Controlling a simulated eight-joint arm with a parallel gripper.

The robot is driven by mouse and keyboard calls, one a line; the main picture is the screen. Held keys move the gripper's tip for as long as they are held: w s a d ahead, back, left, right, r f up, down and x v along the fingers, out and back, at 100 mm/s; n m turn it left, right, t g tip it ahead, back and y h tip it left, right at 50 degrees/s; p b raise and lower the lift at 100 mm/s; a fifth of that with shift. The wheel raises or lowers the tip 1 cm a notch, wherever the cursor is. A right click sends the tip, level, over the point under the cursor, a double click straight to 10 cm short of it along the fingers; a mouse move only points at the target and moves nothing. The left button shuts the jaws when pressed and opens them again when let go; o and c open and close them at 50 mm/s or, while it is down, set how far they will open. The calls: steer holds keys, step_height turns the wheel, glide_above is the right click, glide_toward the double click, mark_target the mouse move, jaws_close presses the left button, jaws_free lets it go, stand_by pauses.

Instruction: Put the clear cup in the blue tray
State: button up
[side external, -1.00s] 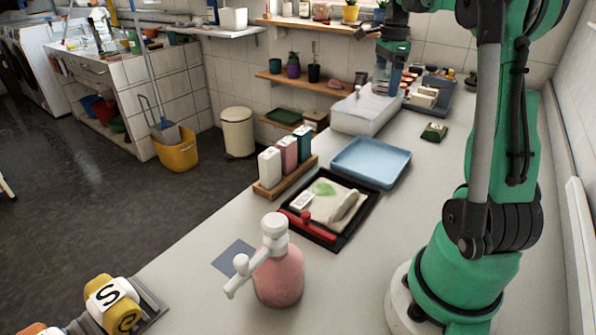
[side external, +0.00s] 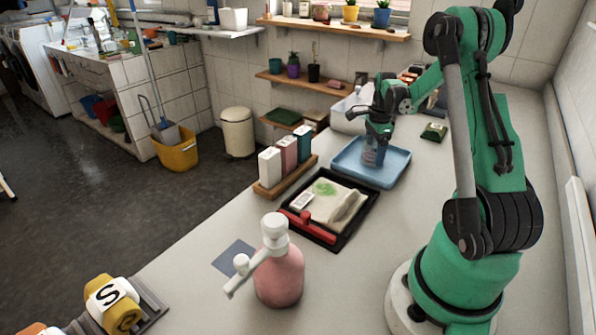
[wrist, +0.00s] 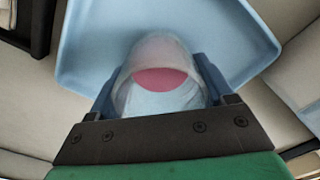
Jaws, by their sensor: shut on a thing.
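The clear cup (side external: 373,153) is between the fingers of my gripper (side external: 376,146), low over the blue tray (side external: 396,169). In the wrist view the cup (wrist: 160,52) fills the space between the two fingers of my gripper (wrist: 158,90), which are shut on it. A pink patch shows inside the cup. The blue tray (wrist: 95,35) spreads out behind and below the cup in that view. I cannot tell whether the cup's base touches the tray floor. The tray holds nothing else that I can see.
A black tray (side external: 372,197) with a red-handled tool (side external: 307,226) lies in front of the blue tray. A wooden rack (side external: 287,179) of bottles stands to its left. A white basin (side external: 345,116) is behind. A pink pump bottle (side external: 279,275) stands nearer the camera.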

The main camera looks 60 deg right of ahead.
steer(key=shift+f, duration=0.1)
steer(key=o, duration=1.3)
step_height(320, 180, up, 12)
steer(key=w+a+r+n+t+h, duration=0.1)
steer(key=w+a+r+n+t, duration=0.15)
steer(key=a+n, duration=0.55)
steer(key=w+a+r+n+t+h, duration=0.1)
steer(key=w+a+n, duration=0.2)
steer(key=a+n, duration=0.45)
steer(key=s+a+f+n+t, duration=0.1)
steer(key=a+n, duration=0.2)
steer(key=a, duration=0.2)
steer(key=s+a+f+n+t+y, duration=0.1)
steer(key=a+n, duration=0.3)
steer(key=a, duration=0.1)
steer(key=s+a+f+n+t+y, duration=0.1)
steer(key=a+n, duration=0.3)
steer(key=a, duration=0.1)
steer(key=shift+n+t, duration=0.25)
steer(key=shift+t, duration=0.1)
